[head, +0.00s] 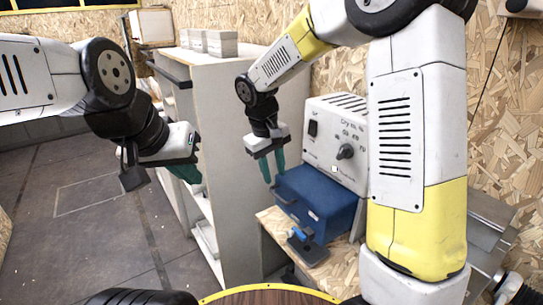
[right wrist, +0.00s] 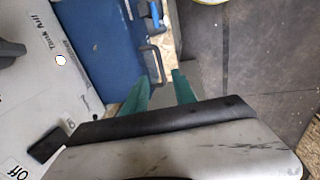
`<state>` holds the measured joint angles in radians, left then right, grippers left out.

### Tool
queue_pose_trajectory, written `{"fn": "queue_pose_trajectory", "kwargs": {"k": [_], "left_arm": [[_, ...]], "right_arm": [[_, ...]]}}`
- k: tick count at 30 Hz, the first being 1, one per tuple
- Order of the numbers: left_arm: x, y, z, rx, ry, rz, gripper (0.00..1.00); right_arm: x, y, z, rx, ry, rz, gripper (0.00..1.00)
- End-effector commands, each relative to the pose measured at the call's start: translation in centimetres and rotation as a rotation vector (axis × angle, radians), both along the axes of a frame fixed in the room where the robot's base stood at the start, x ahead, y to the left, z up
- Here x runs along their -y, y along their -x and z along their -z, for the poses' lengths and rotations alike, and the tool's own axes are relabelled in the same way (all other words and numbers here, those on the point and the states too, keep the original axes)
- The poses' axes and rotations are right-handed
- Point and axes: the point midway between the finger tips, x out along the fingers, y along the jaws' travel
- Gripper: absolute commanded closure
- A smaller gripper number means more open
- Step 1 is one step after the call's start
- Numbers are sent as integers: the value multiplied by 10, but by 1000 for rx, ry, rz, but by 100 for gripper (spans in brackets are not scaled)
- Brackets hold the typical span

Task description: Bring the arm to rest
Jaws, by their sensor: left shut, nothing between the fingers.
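My left gripper (head: 190,174) hangs at the left of the head view, its teal fingers together with nothing between them. It is over the floor, in front of the pale shelf unit. My right gripper (head: 272,172) points down near the middle of the head view. Its two teal fingers are apart and empty, just left of the blue case (head: 318,203). In the right wrist view the fingers of the right gripper (right wrist: 163,88) also show apart, with the blue case (right wrist: 100,45) beside them. I cannot tell whether the fingers touch the case.
A grey machine (head: 322,150) with a knob stands behind the blue case. A blue-and-black tool (head: 303,250) lies on the wooden bench (head: 342,268). The tall shelf unit (head: 240,180) stands left of the bench, with grey blocks (head: 221,43) on top. Floor (head: 95,225) at left is clear.

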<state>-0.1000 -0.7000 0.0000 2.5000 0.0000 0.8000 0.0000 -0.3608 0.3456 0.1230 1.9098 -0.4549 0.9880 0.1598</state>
Motion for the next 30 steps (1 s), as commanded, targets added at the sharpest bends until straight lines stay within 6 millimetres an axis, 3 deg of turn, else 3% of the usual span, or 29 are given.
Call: {"fn": "queue_pose_trajectory", "kwargs": {"k": [5, 9, 15, 24, 30], "left_arm": [[0, 0, 0, 0, 0, 0, 100], [0, 0, 0, 0, 0, 0, 100], [0, 0, 0, 0, 0, 0, 100], [0, 0, 0, 0, 0, 0, 100], [0, 0, 0, 0, 0, 0, 100]], "right_arm": [[26, 17, -31, 44, -57, 61, 67], [56, 48, -64, 104, -141, 142, 67], [92, 99, -97, 199, -266, 259, 67], [121, 170, -118, 353, -446, 405, 67], [125, 190, -119, 406, -506, 448, 67]]}}
